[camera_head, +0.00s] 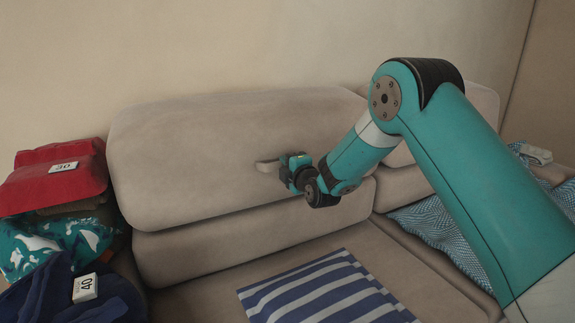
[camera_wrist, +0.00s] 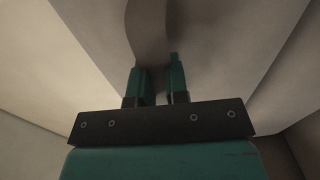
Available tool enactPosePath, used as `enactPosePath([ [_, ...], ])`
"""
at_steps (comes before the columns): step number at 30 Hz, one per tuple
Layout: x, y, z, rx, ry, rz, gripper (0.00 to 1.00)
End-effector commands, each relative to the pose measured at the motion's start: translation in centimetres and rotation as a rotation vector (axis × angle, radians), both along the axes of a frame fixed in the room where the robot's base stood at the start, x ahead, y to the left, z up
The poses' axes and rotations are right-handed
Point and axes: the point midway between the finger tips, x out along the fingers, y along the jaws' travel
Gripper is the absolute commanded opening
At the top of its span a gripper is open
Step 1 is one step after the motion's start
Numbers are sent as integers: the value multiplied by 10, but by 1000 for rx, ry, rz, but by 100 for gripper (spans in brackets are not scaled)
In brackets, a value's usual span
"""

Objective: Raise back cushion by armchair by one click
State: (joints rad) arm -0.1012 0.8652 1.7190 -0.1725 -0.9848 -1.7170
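The beige back cushion (camera_head: 190,160) leans upright against the wall at the left of the sofa, beside a second back cushion (camera_head: 487,103) at the right. A light strap (camera_head: 266,166) sticks out from its front, right of the middle. My gripper (camera_head: 292,162) is at the strap's right end, close to the cushion front. In the wrist view the strap (camera_wrist: 150,30) runs down toward my two fingers (camera_wrist: 158,80), which stand a small gap apart around its end. I cannot tell whether they press on it. The armchair is not in view.
A red folded pile tagged 30 (camera_head: 55,178), teal patterned cloth (camera_head: 45,245) and a navy pile tagged 40 (camera_head: 60,290) crowd the left. A striped cloth (camera_head: 325,290) lies on the seat (camera_head: 205,300). Blue patterned cloth (camera_head: 440,225) lies right, partly behind my arm.

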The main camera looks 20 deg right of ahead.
Motion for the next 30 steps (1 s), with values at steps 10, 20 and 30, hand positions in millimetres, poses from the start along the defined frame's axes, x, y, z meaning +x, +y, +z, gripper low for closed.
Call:
enactPosePath([
  [10,-5,-1,-7,7,-28,0,0],
  [20,-13,-3,-5,15,-74,0,0],
  [30,-12,-2,-5,15,-74,0,38],
])
